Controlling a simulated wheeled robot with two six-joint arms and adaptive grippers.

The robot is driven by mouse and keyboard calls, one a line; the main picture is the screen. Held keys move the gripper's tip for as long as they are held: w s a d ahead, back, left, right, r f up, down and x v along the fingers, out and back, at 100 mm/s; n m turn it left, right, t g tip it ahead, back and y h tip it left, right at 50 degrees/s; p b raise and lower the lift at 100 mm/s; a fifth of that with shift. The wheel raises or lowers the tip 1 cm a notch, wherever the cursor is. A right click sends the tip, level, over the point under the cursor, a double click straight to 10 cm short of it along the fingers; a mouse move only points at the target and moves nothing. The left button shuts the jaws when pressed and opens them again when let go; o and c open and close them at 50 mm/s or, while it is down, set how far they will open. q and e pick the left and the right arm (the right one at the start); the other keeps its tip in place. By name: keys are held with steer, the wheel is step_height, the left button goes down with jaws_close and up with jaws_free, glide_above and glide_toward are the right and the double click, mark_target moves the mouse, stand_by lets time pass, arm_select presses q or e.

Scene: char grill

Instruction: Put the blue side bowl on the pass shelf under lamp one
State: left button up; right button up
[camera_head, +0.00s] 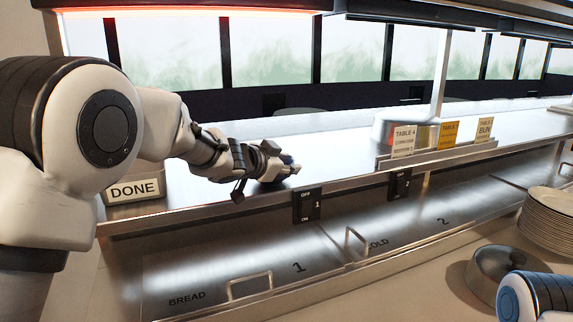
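My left arm reaches in from the left over the pass shelf (340,145). A heat lamp (190,12) glows orange at the upper left, above this stretch of shelf. My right gripper is out of view.
A DONE sign (134,190) stands at left. Ticket cards (404,140) stand in a rail at right. Below are steel drawers marked BREAD 1 (215,275) and COLD 2 (430,230). Stacked plates (548,218) and a metal bowl (484,272) are at lower right. The middle shelf is clear.

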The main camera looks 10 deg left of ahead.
arm_select(q)
steer(key=b+v, duration=0.2)
steer(key=v, duration=1)
steer(key=shift+a, duration=0.15)
